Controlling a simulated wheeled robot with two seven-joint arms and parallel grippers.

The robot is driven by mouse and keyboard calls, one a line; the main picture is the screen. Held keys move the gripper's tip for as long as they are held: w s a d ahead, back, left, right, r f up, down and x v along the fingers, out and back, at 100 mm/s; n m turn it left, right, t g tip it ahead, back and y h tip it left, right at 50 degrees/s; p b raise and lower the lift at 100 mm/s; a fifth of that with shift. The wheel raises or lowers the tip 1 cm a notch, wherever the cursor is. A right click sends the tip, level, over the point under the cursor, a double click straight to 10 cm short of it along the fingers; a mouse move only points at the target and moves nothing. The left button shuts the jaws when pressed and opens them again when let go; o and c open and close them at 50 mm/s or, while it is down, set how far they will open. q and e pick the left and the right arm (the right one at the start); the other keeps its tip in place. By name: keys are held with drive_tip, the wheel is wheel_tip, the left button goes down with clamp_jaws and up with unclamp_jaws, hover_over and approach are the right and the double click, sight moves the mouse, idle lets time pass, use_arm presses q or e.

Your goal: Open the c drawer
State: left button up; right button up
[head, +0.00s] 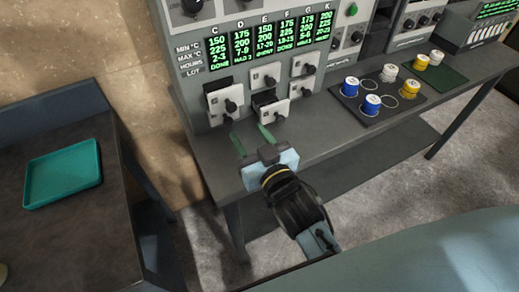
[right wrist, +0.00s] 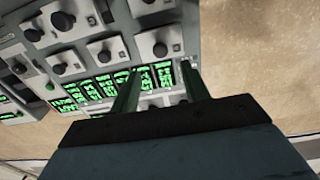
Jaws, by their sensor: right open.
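The grey press cabinet (head: 190,92) has a green display with columns headed C to K, C at the far left. Below it are several small white drawer fronts with black knobs. The leftmost drawers (head: 225,103) stand under the C and D columns; letters on the fronts are too small to read, so I cannot tell which is the c drawer. My right gripper (head: 252,139) is open and empty, its green fingers pointing at the cabinet just below and in front of the left and middle drawers, apart from the knobs. In the right wrist view, its fingers (right wrist: 160,82) overlap the display. My left gripper is out of view.
The bench (head: 330,140) holds a dark mat (head: 385,118) with blue-, white- and yellow-topped cylinders at right. A green mat (head: 452,77) lies beyond it. A teal tray (head: 63,175) sits on a separate dark table at left, with a gap between the two.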

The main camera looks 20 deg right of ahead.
drive_tip(key=shift+s+d, duration=0.15)
drive_tip(key=shift+s, duration=1)
drive_tip(key=shift+s+d, duration=0.1)
drive_tip(key=shift+s, duration=1)
drive_tip(key=shift+d+f, duration=0.1)
